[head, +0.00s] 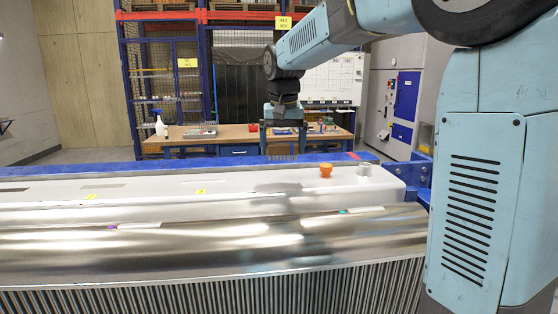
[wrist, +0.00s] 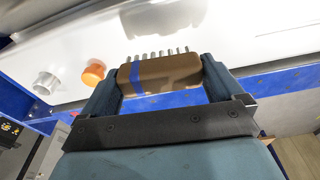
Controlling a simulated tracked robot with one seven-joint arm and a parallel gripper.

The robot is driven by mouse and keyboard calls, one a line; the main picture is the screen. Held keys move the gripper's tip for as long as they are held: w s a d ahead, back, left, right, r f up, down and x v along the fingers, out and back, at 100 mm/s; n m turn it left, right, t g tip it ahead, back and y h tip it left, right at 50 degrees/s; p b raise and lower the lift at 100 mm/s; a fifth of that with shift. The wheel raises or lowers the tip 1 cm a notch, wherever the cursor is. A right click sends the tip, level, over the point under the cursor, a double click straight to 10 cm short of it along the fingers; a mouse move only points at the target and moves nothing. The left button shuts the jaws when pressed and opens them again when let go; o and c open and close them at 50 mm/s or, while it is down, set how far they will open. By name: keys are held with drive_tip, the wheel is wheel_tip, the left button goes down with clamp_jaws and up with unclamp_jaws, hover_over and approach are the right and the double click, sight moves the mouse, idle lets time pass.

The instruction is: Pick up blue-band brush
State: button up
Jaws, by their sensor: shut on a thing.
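The blue-band brush (wrist: 172,72) is a brown block with a blue stripe near its left end and a row of grey bristles along its far side. My gripper (wrist: 160,74) is shut on it, one finger at each end, in the wrist view. In the head view my gripper (head: 284,126) hangs beyond the long white surface, and bristles show below it. The brush body is mostly hidden there. The brush appears held up, clear of the white surface.
A workbench (head: 225,132) with a white bottle (head: 160,126) stands further back.

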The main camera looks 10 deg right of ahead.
drive_tip(key=s+d+r, duration=0.2)
drive_tip(key=s+r, duration=0.4)
drive_tip(key=s, duration=0.4)
drive_tip(key=shift+s, duration=0.3)
